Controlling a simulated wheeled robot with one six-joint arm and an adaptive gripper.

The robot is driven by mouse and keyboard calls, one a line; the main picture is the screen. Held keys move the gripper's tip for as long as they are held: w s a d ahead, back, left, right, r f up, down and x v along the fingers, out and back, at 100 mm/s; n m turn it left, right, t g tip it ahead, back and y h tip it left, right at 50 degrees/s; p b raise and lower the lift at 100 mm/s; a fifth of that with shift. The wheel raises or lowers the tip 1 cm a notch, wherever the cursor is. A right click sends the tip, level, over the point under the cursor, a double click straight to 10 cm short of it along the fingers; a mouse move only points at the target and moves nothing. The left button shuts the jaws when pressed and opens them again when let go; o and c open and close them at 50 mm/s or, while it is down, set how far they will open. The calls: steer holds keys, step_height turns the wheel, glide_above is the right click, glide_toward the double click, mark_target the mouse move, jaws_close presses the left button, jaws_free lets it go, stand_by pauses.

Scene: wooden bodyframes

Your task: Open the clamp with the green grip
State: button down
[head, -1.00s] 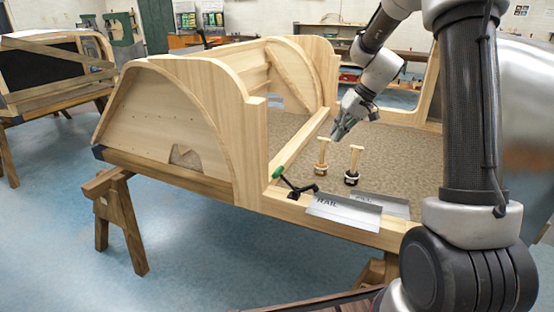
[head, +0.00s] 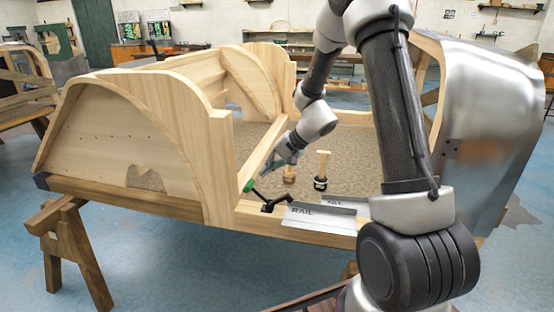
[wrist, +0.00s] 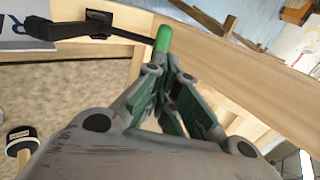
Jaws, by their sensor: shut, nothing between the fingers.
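The clamp (head: 268,204) is black and sits on the near wooden rail of the body frame. Its handle slants up to the left and ends in a green grip (head: 249,185). My gripper (head: 274,166) is just above and to the right of the grip. In the wrist view, the green grip (wrist: 163,38) lies just beyond my gripper's fingertips (wrist: 164,72), with the black clamp body (wrist: 100,20) to its left. The fingers are shut with nothing between them. I cannot tell whether they touch the grip.
A sign reading RAIL (head: 318,217) stands right of the clamp, with another sign (head: 347,203) behind it. A tall wooden post (head: 222,165) rises left of the clamp.

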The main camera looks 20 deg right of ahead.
mark_target(252, 180)
steer(key=x, duration=0.5)
steer(key=shift+w+a, duration=0.1)
stand_by(0.3)
